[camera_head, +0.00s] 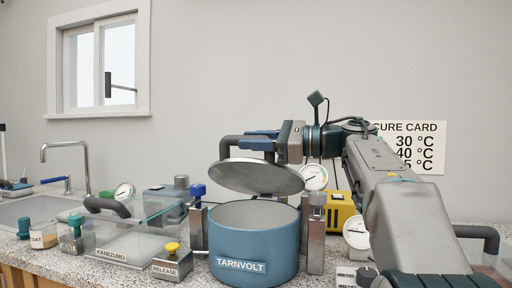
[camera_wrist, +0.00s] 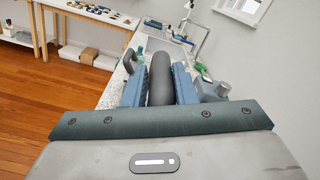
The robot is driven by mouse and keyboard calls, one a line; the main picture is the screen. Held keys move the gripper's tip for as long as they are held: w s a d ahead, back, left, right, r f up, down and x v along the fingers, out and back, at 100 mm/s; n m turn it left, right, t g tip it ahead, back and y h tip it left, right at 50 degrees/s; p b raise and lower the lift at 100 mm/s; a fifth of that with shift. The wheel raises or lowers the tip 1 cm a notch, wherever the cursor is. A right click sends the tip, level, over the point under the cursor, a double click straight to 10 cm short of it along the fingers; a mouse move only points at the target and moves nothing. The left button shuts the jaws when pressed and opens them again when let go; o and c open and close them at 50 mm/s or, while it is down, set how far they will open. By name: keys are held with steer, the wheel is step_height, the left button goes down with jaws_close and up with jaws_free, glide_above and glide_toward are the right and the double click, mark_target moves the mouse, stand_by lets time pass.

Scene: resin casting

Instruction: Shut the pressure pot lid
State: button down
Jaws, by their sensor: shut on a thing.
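The blue pressure pot (camera_head: 254,245), labelled TARNVOLT, stands on the speckled counter. Its round grey lid (camera_head: 257,178) is raised and tilted above the rim, open toward the front, so the pot's pale inside shows. The dark lid handle (camera_head: 235,148) arches up at the lid's upper left. My gripper (camera_head: 262,141) comes in from the right and is shut on this handle. In the wrist view the thick dark handle (camera_wrist: 160,78) sits between the two blue fingers of my gripper (camera_wrist: 160,88).
Metal clamp posts with a blue knob (camera_head: 198,190) and a grey knob (camera_head: 317,199) flank the pot. A RELEASE block (camera_head: 172,266) and a clear-lidded KANEZUMO box (camera_head: 122,243) stand to the left. A gauge (camera_head: 314,177) and yellow case (camera_head: 340,213) are behind right.

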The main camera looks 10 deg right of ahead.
mark_target(254, 160)
steer(key=shift+s+a+f+n+b, duration=0.2)
steer(key=shift+s+f+n+b, duration=0.15)
steer(key=shift+f+b, duration=0.4)
steer(key=shift+s+a+f+b, duration=0.2)
steer(key=shift+s+f+b, duration=0.35)
steer(key=shift+b, duration=0.35)
steer(key=shift+s+a+f+b, duration=0.15)
steer(key=shift+s+f+b, duration=0.15)
steer(key=shift+f+b, duration=0.45)
steer(key=c, duration=1.3)
jaws_free()
steer(key=shift+o, duration=0.2)
steer(key=shift+r, duration=0.1)
steer(key=shift+s+d, duration=0.15)
steer(key=shift+d, duration=0.1)
steer(key=p+v, duration=0.2)
steer(key=v, duration=1.1)
